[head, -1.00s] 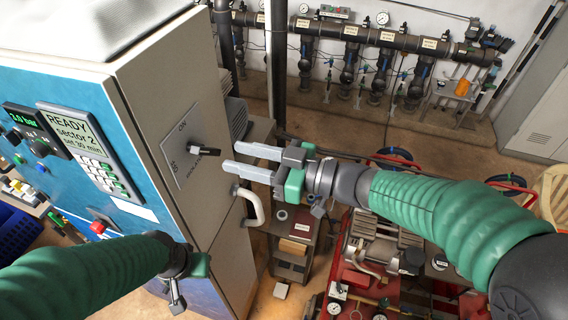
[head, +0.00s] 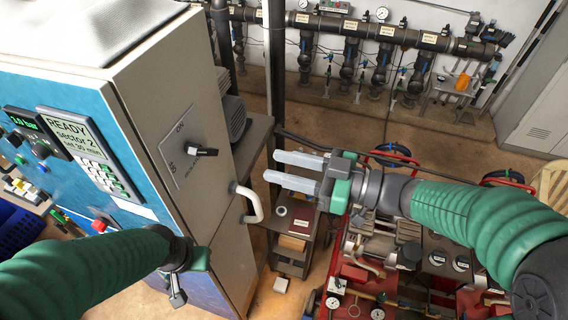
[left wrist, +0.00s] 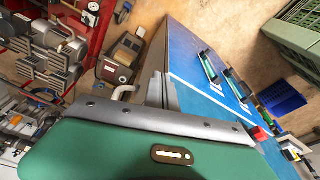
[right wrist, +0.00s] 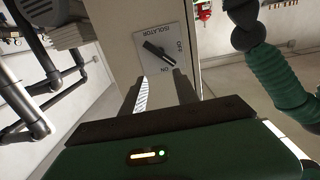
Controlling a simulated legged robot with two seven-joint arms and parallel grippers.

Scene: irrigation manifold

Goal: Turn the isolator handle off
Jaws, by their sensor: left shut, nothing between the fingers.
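The isolator handle (head: 203,151) is a black lever on a grey plate (head: 179,139) on the side of the blue-fronted cabinet. In the right wrist view the handle (right wrist: 158,52) lies diagonally across the plate, which is marked ISOLATOR, ON and OFF. I cannot tell which mark it points to. My right gripper (head: 273,168) is open and empty, to the right of the plate and apart from the handle. In its wrist view, its two fingers (right wrist: 160,85) point towards the plate. My left gripper (head: 177,291) is shut and empty, low in front of the cabinet.
A white door handle (head: 252,205) sticks out from the cabinet side, below the isolator plate. A small bench (head: 292,243) with boxes stands beyond it. Red-framed pump equipment (head: 380,265) lies below my right arm. Pipework (head: 380,35) runs along the back wall.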

